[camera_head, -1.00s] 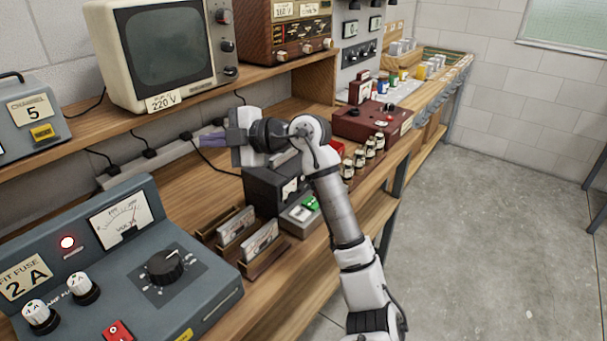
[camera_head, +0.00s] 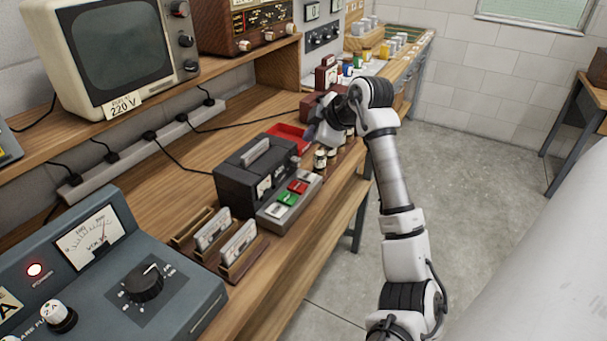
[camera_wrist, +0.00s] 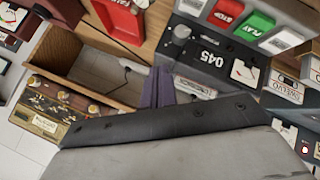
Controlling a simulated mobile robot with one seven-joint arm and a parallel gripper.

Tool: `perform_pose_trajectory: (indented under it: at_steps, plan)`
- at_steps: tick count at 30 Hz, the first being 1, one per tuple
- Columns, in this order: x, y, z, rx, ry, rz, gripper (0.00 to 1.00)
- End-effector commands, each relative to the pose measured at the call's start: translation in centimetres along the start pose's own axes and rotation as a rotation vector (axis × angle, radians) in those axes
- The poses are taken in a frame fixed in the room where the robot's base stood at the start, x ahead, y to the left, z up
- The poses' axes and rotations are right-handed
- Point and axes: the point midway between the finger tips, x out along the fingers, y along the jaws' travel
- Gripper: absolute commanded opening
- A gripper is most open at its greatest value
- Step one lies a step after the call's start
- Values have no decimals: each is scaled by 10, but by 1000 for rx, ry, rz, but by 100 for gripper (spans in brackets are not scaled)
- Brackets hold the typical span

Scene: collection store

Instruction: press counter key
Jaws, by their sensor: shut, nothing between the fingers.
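A dark tape recorder (camera_head: 240,190) stands on the bench with a key panel (camera_head: 269,212) along its front. In the wrist view its counter window (camera_wrist: 212,60) reads 045. Beside the counter is a round grey knob or button (camera_wrist: 181,31); I cannot tell which. The keys include a red STOP key (camera_wrist: 227,12), a green PLAY key (camera_wrist: 253,27) and a white key (camera_wrist: 282,40). My gripper (camera_head: 312,132) is shut and empty, beyond the recorder's far end. Its purple fingertips (camera_wrist: 158,88) show beside the recorder in the wrist view; contact is unclear.
A red tray (camera_head: 283,134) lies behind the recorder. Small jars (camera_head: 320,160) stand near my gripper at the bench edge. Cassette holders (camera_head: 212,238) and a grey meter unit (camera_head: 150,315) stand at the near side. The bench behind the recorder has free room.

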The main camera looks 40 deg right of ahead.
Motion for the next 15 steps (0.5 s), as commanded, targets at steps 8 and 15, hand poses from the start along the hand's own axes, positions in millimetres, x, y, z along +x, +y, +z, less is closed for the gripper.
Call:
perform_pose_trajectory:
  at_steps: [8, 15]
  plan:
    - [3, -2, 1, -2, 3, 0, 0]
    - [18, -12, 11, -2, 4, -1, 0]
